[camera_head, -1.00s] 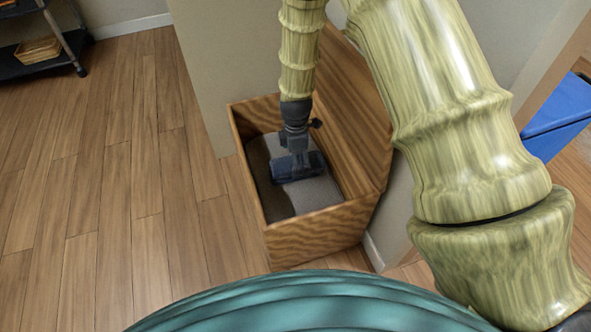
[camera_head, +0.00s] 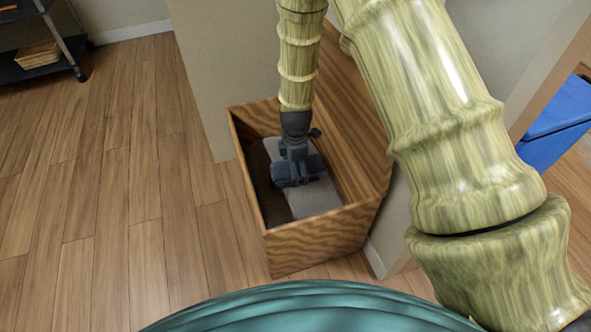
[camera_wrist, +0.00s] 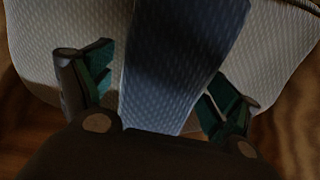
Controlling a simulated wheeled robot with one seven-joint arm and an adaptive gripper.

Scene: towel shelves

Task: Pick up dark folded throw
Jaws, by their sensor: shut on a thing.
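The dark folded throw (camera_wrist: 178,60) is dark blue with a fine pattern. In the wrist view it runs between the two fingers of my gripper (camera_wrist: 160,78), which is shut on it. In the head view my gripper (camera_head: 297,168) points down inside an open wooden chest (camera_head: 318,238). The throw there is mostly hidden by the gripper. A light grey folded cloth (camera_wrist: 275,48) lies under the throw and shows on both sides of it. It also shows in the head view (camera_head: 314,201) on the chest floor.
The chest's raised lid (camera_head: 352,120) stands on the right, close to my arm. A wall (camera_head: 215,80) rises behind the chest. Wooden floor (camera_head: 120,190) is clear on the left. A dark cart (camera_head: 35,68) with a basket stands far left, and a blue bin (camera_head: 560,125) far right.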

